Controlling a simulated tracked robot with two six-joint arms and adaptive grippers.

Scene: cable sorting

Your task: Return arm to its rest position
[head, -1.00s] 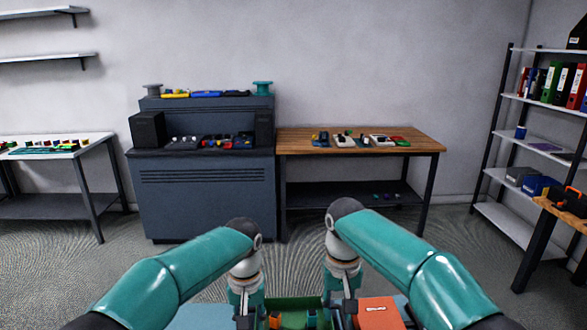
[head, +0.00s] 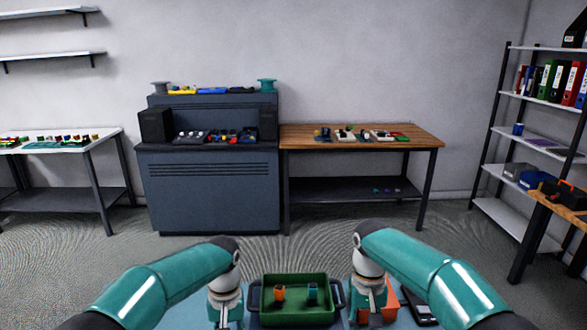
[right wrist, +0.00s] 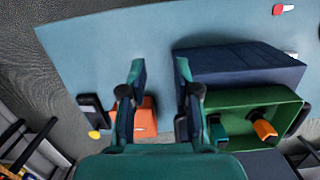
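My right gripper (right wrist: 160,75) is open, with nothing between its fingers in the right wrist view. In the head view it (head: 368,305) hangs right of the green tray (head: 297,278). My left gripper (head: 225,312) hangs left of the tray; its fingertips are at the lower edge, so its opening is unclear. An orange item (head: 279,293) and a teal item (head: 312,293) sit in the tray. The tray also shows in the right wrist view (right wrist: 240,97), right of the right gripper.
A blue work surface (right wrist: 90,55) lies below. An orange box (right wrist: 146,120) and a dark handheld device (head: 418,308) are near the right gripper. A dark blue box face (right wrist: 235,65) adjoins the tray. A console (head: 208,185) and wooden bench (head: 420,135) stand farther back.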

